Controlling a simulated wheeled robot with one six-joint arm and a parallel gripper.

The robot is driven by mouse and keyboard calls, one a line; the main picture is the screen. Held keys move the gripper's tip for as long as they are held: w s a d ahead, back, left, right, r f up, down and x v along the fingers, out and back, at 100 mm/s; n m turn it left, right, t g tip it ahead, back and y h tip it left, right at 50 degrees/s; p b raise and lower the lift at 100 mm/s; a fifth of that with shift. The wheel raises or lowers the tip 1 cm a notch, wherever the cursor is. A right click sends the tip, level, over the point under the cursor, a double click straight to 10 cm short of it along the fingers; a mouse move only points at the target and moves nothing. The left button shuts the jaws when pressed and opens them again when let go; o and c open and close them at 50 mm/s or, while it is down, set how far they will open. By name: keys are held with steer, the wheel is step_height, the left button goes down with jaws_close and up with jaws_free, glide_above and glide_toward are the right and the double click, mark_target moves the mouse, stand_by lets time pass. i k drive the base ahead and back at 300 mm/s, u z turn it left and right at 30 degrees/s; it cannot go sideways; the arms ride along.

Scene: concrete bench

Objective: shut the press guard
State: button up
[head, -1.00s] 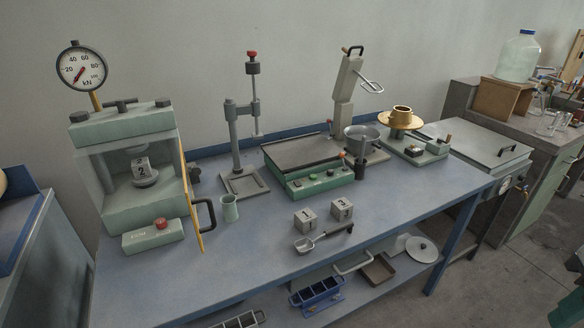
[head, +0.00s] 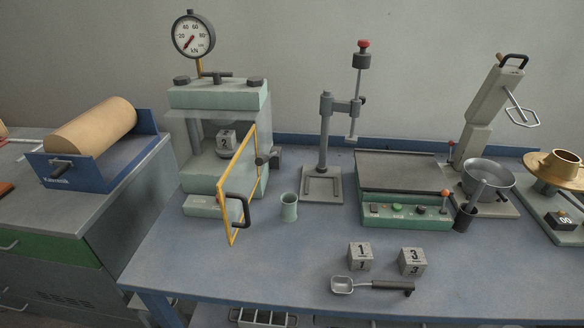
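The press (head: 218,95) stands at the back left of the bench, with a round kN gauge (head: 194,35) on top. Its guard (head: 236,185), a clear panel in a yellow frame, stands swung open at the press's right side, sticking out toward me. A black handle (head: 241,210) is on the guard near its outer edge. A cube marked 2 (head: 226,141) sits inside the press. My gripper is not in view.
A green cup (head: 289,207) stands just right of the guard. Cubes marked 1 (head: 359,256) and 3 (head: 412,261) and a scoop (head: 372,286) lie at the front. The bench (head: 200,265) in front of the press is clear.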

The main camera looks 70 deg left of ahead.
mark_target(246, 214)
steer(key=u, duration=0.05)
steer(key=i, duration=0.9)
steer(key=u, duration=2.95)
